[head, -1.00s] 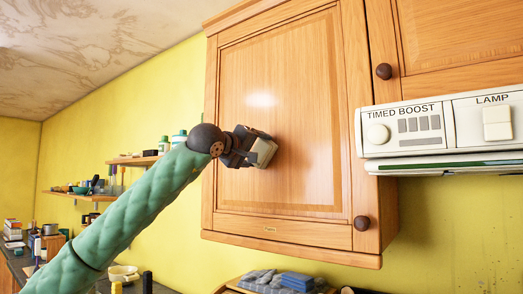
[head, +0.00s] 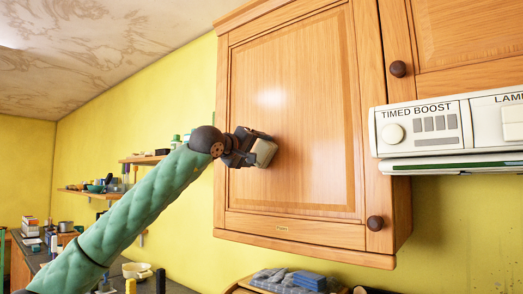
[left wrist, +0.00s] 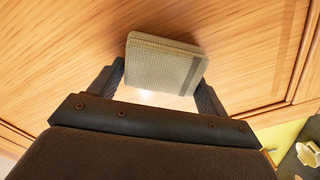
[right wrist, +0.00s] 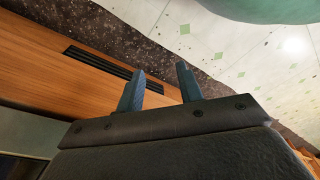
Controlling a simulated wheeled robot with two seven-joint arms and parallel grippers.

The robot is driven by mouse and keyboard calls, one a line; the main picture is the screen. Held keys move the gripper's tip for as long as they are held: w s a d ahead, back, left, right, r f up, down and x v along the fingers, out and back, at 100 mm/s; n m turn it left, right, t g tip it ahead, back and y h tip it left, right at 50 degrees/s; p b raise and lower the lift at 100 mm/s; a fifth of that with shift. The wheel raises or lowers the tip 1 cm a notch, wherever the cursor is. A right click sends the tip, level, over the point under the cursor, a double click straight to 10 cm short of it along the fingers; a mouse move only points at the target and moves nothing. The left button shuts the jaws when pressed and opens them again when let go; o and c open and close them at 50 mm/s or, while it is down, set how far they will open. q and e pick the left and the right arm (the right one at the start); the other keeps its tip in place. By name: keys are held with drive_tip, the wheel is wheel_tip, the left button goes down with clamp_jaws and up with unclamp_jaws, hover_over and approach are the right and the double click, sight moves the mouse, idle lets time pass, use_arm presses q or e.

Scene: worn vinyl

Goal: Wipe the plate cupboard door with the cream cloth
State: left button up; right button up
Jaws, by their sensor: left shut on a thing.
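The plate cupboard door (head: 300,110) is a wooden panel door on the yellow wall, closed, with a small label on its bottom rail and a dark round knob (head: 375,223) at lower right. My left gripper (head: 252,148) is at the left part of the panel. It is shut on the cream cloth (head: 266,152), a folded pad with a woven check; the left wrist view shows the cloth (left wrist: 163,65) between both fingers, against or very near the wood. My right gripper (right wrist: 160,90) is out of the head view; its fingers stand apart, empty, in the right wrist view.
A white range hood (head: 440,130) marked TIMED BOOST and LAMP juts out at the right. Blue and grey folded cloths (head: 290,280) lie below the cupboard. Shelves with jars (head: 145,158) hang on the left wall. A speckled dark edge (right wrist: 60,45) and wooden front lie near my right gripper.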

use_arm(q)
drive_tip(key=shift+w+a, duration=0.8)
drive_tip(key=shift+a, duration=0.25)
drive_tip(key=shift+s+a, duration=0.1)
drive_tip(key=shift+s, duration=0.05)
drive_tip(key=b+v, duration=0.3)
drive_tip(key=v, duration=0.3)
drive_tip(key=shift+s+a, duration=0.2)
drive_tip(key=shift+s, duration=0.05)
idle(0.4)
